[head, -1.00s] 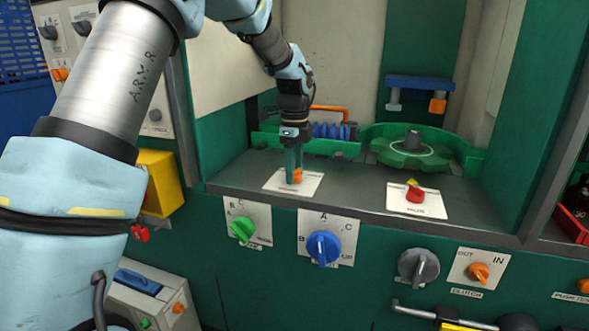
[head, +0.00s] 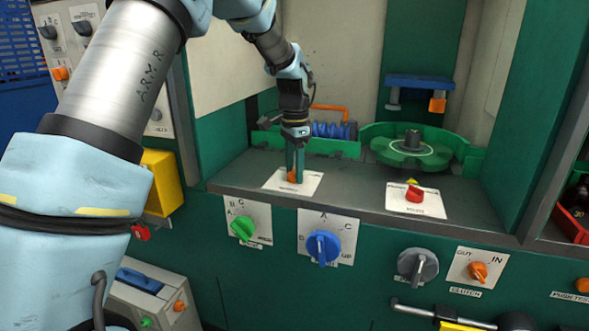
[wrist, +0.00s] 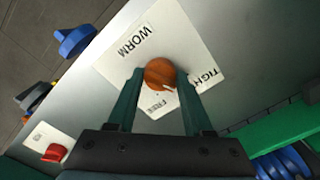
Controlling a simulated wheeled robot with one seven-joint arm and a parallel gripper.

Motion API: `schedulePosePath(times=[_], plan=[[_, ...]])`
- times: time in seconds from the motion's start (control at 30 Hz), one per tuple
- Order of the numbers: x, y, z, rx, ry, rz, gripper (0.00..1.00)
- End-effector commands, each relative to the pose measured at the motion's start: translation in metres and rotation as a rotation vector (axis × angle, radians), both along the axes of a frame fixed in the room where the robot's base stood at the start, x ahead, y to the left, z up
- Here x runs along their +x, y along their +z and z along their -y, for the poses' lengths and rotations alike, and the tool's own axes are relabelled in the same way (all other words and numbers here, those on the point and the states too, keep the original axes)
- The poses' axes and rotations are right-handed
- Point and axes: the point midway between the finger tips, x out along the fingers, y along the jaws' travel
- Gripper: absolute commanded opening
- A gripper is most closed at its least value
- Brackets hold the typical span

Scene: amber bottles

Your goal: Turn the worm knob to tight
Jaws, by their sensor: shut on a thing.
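The orange worm knob (wrist: 158,73) sits on a white plate (wrist: 192,45) printed WORM, FREE and TIGHT. In the wrist view my gripper (wrist: 159,80) has its green fingers on both sides of the knob, shut on it. A pale mark on the knob's lower right edge points between the words FREE and TIGHT. In the head view the knob (head: 291,176) shows partly between the fingers of my gripper (head: 294,178), which points down at the plate on the grey ledge. The plate's lettering is mostly unreadable there.
A red knob (head: 415,194) on another white plate stands to the right on the ledge. Green, blue and grey knobs line the front panel below. A green round fixture (head: 411,150) and a blue ribbed part (head: 330,131) stand behind. The ledge between the plates is clear.

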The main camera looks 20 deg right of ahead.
Motion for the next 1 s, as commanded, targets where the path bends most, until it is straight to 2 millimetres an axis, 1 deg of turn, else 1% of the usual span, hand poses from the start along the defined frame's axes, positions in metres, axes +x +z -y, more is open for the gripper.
schedulePosePath(times=[0.2, 0.5, 0.7, 1.0], plan=[[0.0001, 0.0003, -0.0001, 0.001, 0.175, 0.001, 0.0], [0.0005, 0.0003, -0.0004, 0.0, 0.336, 0.001, 0.0], [0.0004, 0.0002, -0.0003, 0.0, 0.383, 0.001, 0.0], [0.0003, 0.0002, -0.0003, 0.0, 0.396, 0.001, 0.0]])
